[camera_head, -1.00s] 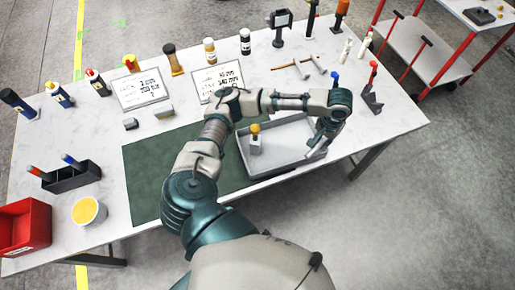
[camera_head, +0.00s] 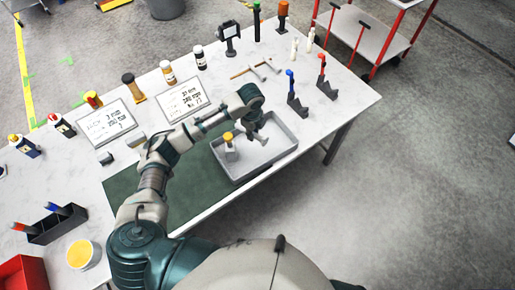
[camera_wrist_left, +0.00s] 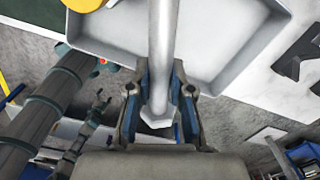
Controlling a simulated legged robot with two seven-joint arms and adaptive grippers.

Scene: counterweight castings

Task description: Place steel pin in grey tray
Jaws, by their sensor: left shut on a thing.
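My left gripper (camera_head: 257,134) is over the grey tray (camera_head: 286,155) in the head view. In the left wrist view the gripper (camera_wrist_left: 161,95) is shut on the steel pin (camera_wrist_left: 163,45), a smooth grey rod with a wider faceted end between the fingers. The pin's far end runs out of the top of that view. The tray (camera_wrist_left: 222,40) shows behind the pin; whether they touch I cannot tell. My right gripper is not in view.
A yellow-topped block (camera_head: 230,147) stands in the tray's left part. A dark holder with a blue-topped piece (camera_head: 294,95) and one with a red-topped piece (camera_head: 324,80) stand right of the tray. The green mat (camera_head: 190,190) lies left of it.

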